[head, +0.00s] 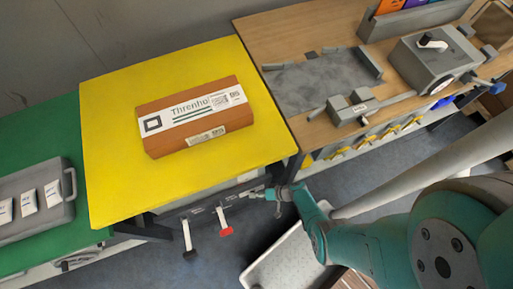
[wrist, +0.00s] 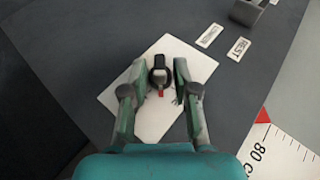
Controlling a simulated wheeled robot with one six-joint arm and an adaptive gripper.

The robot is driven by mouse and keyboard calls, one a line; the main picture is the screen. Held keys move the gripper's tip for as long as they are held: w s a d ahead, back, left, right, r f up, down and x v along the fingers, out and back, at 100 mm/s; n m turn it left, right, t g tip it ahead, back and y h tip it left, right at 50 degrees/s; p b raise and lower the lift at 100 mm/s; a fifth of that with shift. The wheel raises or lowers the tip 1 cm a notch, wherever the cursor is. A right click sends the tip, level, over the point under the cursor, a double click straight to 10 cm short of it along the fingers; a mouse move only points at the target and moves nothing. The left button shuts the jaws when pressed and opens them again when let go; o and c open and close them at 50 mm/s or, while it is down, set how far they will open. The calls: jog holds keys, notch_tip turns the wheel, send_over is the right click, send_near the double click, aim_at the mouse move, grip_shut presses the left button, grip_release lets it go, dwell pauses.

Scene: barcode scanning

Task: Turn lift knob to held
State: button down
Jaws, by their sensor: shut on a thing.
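The lift knob (wrist: 158,66) is a small dark round knob with a red mark pointing toward the bottom of the wrist view. It sits on a white plate (wrist: 199,64) on a dark grey panel. My gripper (wrist: 166,80) is shut on the knob, one finger on each side of it. In the head view my gripper (head: 268,194) reaches to the front edge under the yellow table; the knob is too small to make out there. A label reading REST (wrist: 239,48) and another small label (wrist: 209,36) lie up and right of the plate.
A brown box (head: 192,115) lies on the yellow table (head: 110,190). Below its front edge hang a black-ended lever (head: 188,245) and a red-ended lever (head: 225,222). A white tray (head: 290,262) is below. A grey machine (head: 430,60) stands on the wooden table.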

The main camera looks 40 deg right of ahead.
jog(key=shift+s+f+y, duration=0.1)
jog(key=shift+s+y, duration=0.05)
jog(key=shift+y, duration=0.25)
dwell(0.4)
jog(key=c, duration=1.2)
grip_release()
jog(key=v, duration=1.2)
jog(key=shift+a, duration=0.1)
jog(key=o, duration=0.3)
